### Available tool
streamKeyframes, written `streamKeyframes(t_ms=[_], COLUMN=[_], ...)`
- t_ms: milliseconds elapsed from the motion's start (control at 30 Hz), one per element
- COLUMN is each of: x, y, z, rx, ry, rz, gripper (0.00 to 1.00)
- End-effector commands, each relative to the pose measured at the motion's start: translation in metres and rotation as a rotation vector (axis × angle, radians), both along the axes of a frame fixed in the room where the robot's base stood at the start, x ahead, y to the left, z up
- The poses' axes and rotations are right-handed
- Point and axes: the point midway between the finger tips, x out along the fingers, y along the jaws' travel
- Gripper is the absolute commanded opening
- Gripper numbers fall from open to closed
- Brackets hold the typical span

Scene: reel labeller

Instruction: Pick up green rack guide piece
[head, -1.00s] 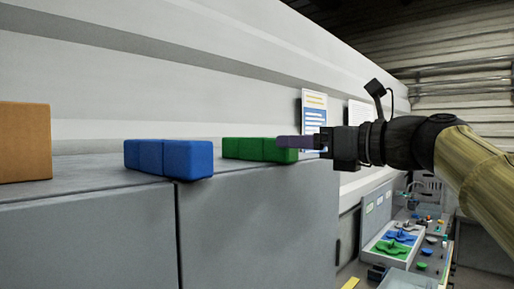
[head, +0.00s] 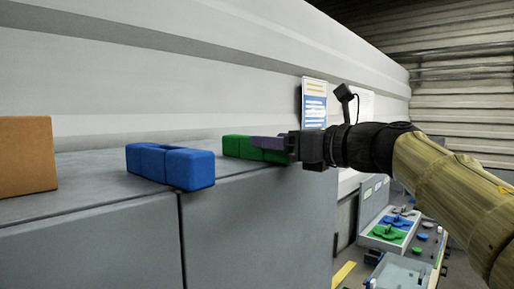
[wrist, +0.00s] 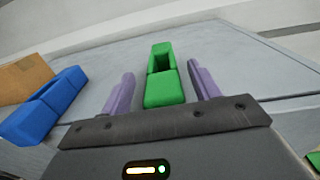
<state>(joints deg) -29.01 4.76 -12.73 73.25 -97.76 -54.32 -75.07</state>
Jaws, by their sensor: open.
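The green rack guide piece (head: 240,147) lies on top of the grey cabinet, near its right end. In the wrist view the green piece (wrist: 165,88) is a long block with a hollow in its top, and its near end lies between my two purple fingers. My gripper (wrist: 160,88) is open, with one finger on each side of the green piece and a visible gap on both sides. In the head view my gripper (head: 268,143) reaches in from the right, and its finger covers part of the green piece.
A blue guide piece (head: 168,165) lies on the cabinet top (head: 90,178) left of the green one. It also shows in the wrist view (wrist: 45,105). An orange-brown box (head: 25,155) stands further left. A pale wall rises behind. A workbench with blue and green parts (head: 392,230) stands lower right.

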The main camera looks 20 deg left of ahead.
Motion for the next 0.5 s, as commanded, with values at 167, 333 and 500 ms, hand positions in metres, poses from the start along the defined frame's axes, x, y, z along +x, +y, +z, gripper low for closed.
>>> streamKeyframes(t_ms=[167,333,500], x=[-0.0002,-0.0002,-0.0002], y=[0.0003,0.0002,-0.0002], z=[-0.0002,-0.0001,0.0007], rx=[0.000,0.000,0.001], ry=[0.000,0.000,0.000], rz=[0.001,0.001,0.000], gripper=[0.42,0.09,0.07])
